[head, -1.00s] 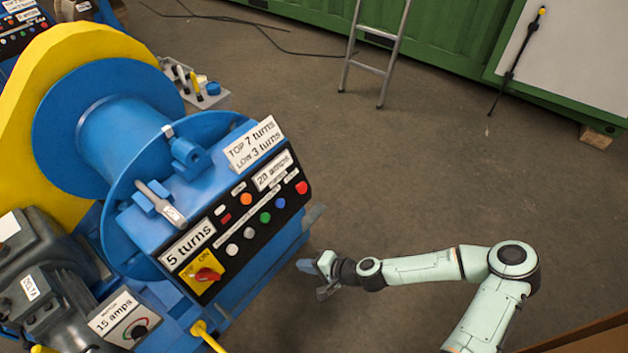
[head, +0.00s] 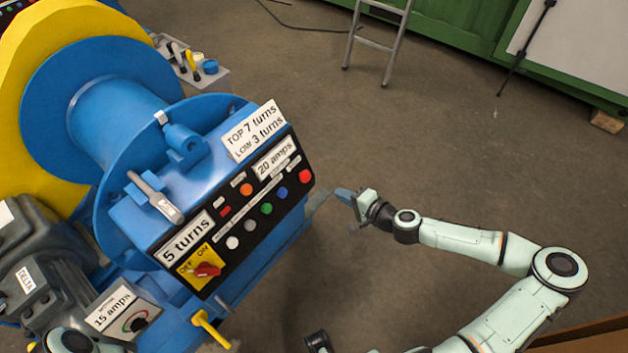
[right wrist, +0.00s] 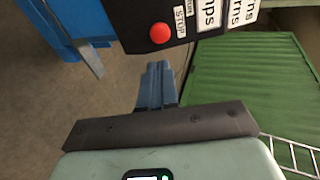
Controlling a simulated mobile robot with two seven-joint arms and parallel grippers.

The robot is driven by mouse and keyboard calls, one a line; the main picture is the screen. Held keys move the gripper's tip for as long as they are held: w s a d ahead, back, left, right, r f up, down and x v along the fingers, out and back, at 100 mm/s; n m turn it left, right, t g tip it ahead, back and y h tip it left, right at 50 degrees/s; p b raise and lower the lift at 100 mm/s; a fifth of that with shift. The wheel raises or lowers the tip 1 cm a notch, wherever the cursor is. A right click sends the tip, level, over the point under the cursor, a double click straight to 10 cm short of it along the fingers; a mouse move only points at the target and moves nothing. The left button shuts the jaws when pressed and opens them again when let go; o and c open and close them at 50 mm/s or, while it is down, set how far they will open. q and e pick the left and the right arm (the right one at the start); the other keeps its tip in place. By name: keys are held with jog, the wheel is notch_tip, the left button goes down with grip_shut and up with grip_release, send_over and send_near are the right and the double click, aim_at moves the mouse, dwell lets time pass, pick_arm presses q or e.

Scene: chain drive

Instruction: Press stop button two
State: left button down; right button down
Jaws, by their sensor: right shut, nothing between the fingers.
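The blue machine's black control panel (head: 215,262) carries a row of coloured round buttons. A red button (head: 305,177) sits at its right end, and it also shows in the right wrist view (right wrist: 160,33) beside a label reading STOP. A smaller red button (head: 225,211) is further left, near an orange one (head: 246,189). My right gripper (head: 343,193) is shut and empty, just right of the panel's right end and apart from it. In the right wrist view its blue fingers (right wrist: 157,85) lie together, below the red button in the picture.
A red switch (head: 207,270) on a yellow plate and a yellow handle (head: 212,330) are at the panel's lower left. A metal bracket edge juts out near the panel. Open floor (head: 420,130) lies right of the machine, with a ladder (head: 378,45) behind.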

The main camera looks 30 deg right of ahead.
aim_at(307, 178)
pick_arm(q)
jog(key=shift+w+f+b, duration=0.1)
jog(key=shift+f+b, duration=0.2)
jog(key=shift+b, duration=0.05)
pick_arm(e)
jog(key=x, duration=1.3)
jog(key=shift+s, duration=0.1)
